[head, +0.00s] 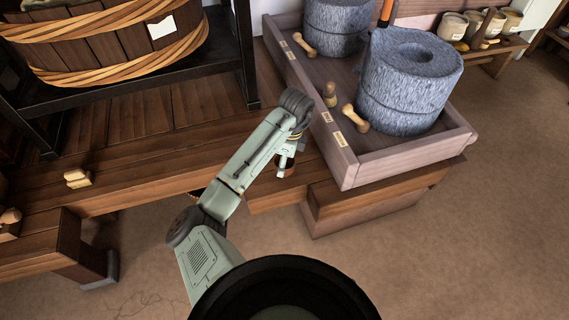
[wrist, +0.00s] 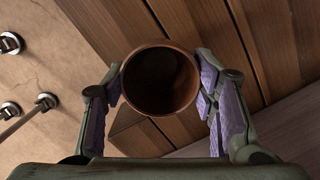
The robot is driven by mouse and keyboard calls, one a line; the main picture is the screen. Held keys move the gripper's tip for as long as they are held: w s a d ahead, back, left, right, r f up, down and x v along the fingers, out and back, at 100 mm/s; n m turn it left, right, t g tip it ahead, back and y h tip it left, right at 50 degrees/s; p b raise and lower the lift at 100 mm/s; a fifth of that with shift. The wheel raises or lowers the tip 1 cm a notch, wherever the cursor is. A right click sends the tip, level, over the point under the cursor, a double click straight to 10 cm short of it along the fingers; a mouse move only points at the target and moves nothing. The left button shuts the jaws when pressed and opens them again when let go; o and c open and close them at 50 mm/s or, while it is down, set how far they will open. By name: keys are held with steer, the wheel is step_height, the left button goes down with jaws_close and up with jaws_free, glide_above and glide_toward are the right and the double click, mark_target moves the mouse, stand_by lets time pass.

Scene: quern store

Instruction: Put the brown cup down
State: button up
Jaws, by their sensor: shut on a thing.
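My gripper (wrist: 160,85) is shut on the brown cup (wrist: 160,104), with one finger on each side of it in the wrist view. The cup's round mouth faces the camera, and its inside is dark. I see nothing in it. In the head view my gripper (head: 287,158) points down beside the left wall of the stone tray, and the cup (head: 285,171) shows only as a small dark brown patch under it. The wooden bench (head: 150,122) lies below and around. I cannot tell whether the cup's base touches the wood.
A wooden tray (head: 408,160) with two grey quern stones (head: 412,85) stands close to the right of my gripper. A banded wooden tub (head: 100,45) stands on a dark frame at left.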

step_height(320, 180, up, 3)
steer(key=shift+f, duration=0.2)
steer(key=s+a+r, duration=0.1)
steer(key=s, duration=1.5)
steer(key=shift+r, duration=0.25)
